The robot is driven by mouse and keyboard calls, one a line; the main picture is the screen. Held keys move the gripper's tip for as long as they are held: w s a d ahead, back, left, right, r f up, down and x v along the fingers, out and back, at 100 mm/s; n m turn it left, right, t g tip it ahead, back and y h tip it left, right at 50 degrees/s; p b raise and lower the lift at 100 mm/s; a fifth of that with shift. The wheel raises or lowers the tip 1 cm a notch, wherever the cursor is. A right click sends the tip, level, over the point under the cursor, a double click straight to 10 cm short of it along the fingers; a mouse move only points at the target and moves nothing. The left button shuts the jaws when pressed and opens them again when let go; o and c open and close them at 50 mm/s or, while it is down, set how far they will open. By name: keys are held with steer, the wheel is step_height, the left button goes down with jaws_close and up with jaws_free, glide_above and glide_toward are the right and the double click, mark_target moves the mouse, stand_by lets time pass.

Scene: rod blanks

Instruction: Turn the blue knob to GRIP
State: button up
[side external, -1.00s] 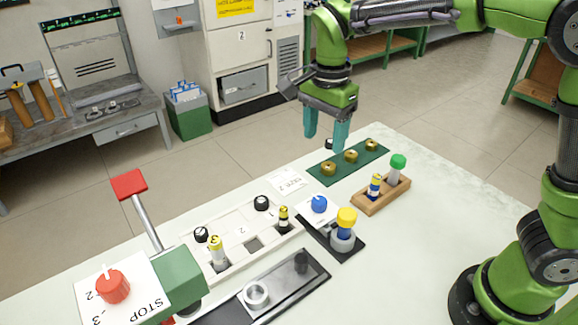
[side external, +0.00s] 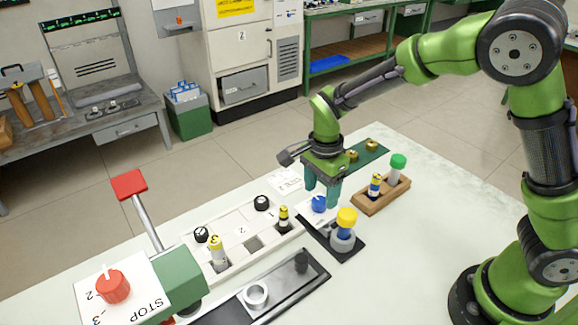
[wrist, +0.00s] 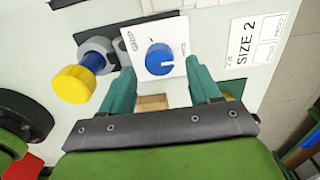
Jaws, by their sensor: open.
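The blue knob (side external: 318,204) sits on a small white plate on the table. In the wrist view the knob (wrist: 159,60) shows a white pointer line, and its plate (wrist: 137,38) has the word GRIP printed along its left side. The pointer line lies toward the right of the knob, away from that word. My gripper (side external: 321,194) is open, with its teal fingertips just above and around the knob area. In the wrist view the fingers (wrist: 162,80) stand to either side of the knob, apart from it. Whether they are level with it I cannot tell.
A yellow-capped blue rod stands in a grey clamp (side external: 342,239) close beside the knob. A wooden block (side external: 384,196) with rods is to the right. The white tray (side external: 239,231) with rods is to the left. A SIZE 2 card (wrist: 247,45) lies nearby.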

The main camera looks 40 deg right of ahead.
steer(key=shift+f, duration=1)
steer(key=c, duration=1)
steer(key=shift+c, duration=0.2)
